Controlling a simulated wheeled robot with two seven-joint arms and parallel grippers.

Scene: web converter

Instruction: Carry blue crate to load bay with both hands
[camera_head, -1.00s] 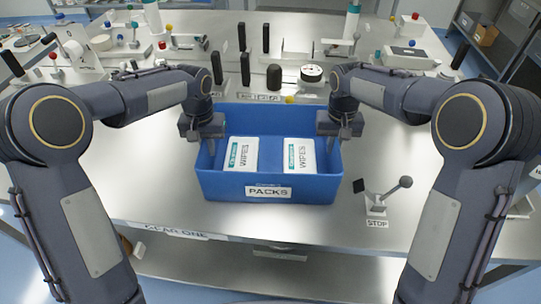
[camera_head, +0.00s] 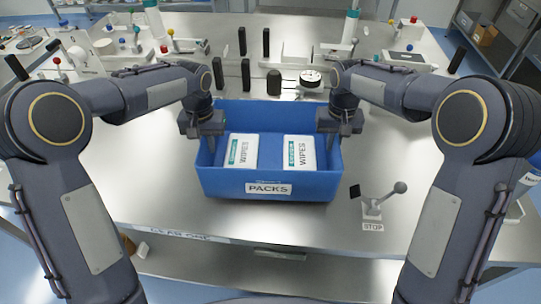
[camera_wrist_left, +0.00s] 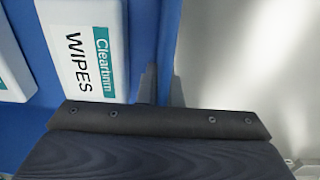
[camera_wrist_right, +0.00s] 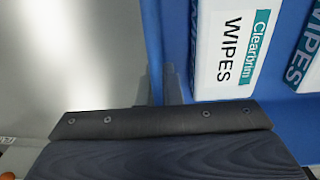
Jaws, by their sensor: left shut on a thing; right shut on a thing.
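The blue crate (camera_head: 268,185) is in the middle of the head view, over the steel table, with a PACKS label on its front wall. Two white WIPES packs lie in it, a left one (camera_head: 242,151) and a right one (camera_head: 299,152). My left gripper (camera_head: 211,140) is shut on the crate's left wall, which also shows in the left wrist view (camera_wrist_left: 165,45). My right gripper (camera_head: 331,140) is shut on the right wall, seen also in the right wrist view (camera_wrist_right: 158,40). I cannot tell whether the crate's bottom touches the table.
A STOP lever (camera_head: 373,208) stands to the right of the crate. Several dark upright posts and a round dial (camera_head: 311,77) stand behind it. The table (camera_head: 140,190) is bare left of the crate. Its front edge lies close in front of the crate.

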